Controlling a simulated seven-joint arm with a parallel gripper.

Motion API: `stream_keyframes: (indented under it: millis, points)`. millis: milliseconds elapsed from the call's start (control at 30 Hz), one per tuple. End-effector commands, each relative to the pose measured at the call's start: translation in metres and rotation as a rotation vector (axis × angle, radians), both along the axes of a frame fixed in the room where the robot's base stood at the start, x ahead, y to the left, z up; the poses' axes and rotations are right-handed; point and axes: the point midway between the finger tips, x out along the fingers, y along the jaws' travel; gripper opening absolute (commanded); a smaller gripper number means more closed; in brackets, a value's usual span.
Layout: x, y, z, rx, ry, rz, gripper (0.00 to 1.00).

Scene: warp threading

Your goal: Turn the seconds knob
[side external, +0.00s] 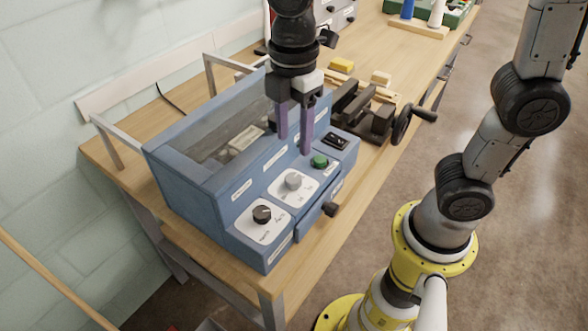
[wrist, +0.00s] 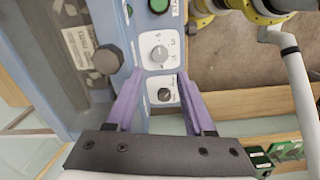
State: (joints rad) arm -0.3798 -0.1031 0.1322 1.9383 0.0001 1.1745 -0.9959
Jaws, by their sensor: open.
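A blue machine (side external: 190,190) stands on the bench with two dials on its sloped front. One dial is a black knob (side external: 262,214) on a white plate; the other is a grey knob (side external: 293,181) on its own plate. The labels are too small to read, so I cannot tell which is the seconds knob. My gripper (side external: 294,146) is open and empty, pointing down above the panel, apart from both knobs. In the wrist view, the black knob (wrist: 164,95) shows between the purple fingers (wrist: 157,75), with the grey knob (wrist: 159,54) just beyond.
A green button (side external: 320,161) and a black switch (side external: 335,140) sit beside the grey knob. A dark drawer knob (side external: 331,209) sticks out in front. A dark round knob (wrist: 107,59) stands by the left finger. A vise with a crank (side external: 401,122) stands behind.

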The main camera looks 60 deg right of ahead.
Motion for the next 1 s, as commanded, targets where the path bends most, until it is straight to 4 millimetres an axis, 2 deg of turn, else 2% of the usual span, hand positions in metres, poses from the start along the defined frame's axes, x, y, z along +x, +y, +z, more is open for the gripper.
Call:
stream_keyframes:
  millis: [33,200,433,600,900,933,1000]
  points:
    - [-0.001,-0.001,-0.011,-0.002,0.005,-0.001,0.53]
    - [-0.001,-0.001,-0.045,-0.002,0.005,-0.001,0.53]
    - [-0.001,0.000,-0.079,-0.001,0.002,-0.002,0.53]
    - [-0.001,-0.001,-0.091,-0.001,0.001,-0.002,0.53]
    - [0.000,0.000,-0.093,0.000,-0.001,-0.002,0.53]
    - [0.000,0.000,-0.093,0.000,-0.001,-0.002,0.51]
    - [0.000,0.000,-0.093,0.000,-0.001,-0.002,0.39]
